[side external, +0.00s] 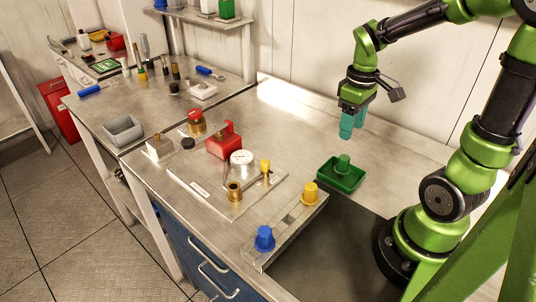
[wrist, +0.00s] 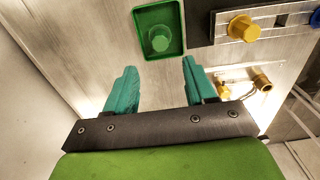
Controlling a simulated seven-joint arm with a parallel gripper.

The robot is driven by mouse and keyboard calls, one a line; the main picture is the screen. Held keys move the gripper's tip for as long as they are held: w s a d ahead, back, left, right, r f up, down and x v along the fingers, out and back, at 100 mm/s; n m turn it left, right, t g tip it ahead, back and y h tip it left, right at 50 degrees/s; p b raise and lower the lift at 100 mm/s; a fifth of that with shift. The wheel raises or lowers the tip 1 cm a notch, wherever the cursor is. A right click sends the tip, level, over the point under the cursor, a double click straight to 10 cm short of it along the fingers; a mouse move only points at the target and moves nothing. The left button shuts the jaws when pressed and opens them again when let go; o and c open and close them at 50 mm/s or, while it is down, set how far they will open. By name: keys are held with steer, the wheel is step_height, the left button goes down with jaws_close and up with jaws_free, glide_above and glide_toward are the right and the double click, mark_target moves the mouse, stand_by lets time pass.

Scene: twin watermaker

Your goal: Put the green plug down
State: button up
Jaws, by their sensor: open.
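The green plug (side external: 343,163) sits in a green tray (side external: 352,186) on the bench, at the right of the work area. In the wrist view the plug (wrist: 160,39) stands inside the tray (wrist: 141,20), ahead of my fingertips. My gripper (side external: 350,128) has teal fingers pointing down and is above the bench, higher than the tray and apart from it. In the wrist view my gripper (wrist: 158,70) shows its two fingers spread apart with nothing between them.
A metal bar holds a blue plug (side external: 264,238) and a yellow plug (side external: 311,193) in front of the tray. A plate with a red block (side external: 224,145), a white-topped gauge (side external: 242,164) and brass fittings (side external: 234,191) lies to the left. The bench behind the tray is clear.

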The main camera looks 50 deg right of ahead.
steer(key=a+r+m+t+y, duration=0.1)
steer(key=a+r+m+t, duration=0.1)
steer(key=a, duration=0.5)
steer(key=s+a+r+m+t+y, duration=0.1)
steer(key=a+r+m+t, duration=0.1)
steer(key=a+r+t, duration=0.3)
step_height(320, 180, up, 2)
steer(key=a, duration=0.2)
steer(key=shift+s+a+r, duration=0.15)
steer(key=shift+s+a, duration=0.05)
steer(key=shift+a, duration=0.15)
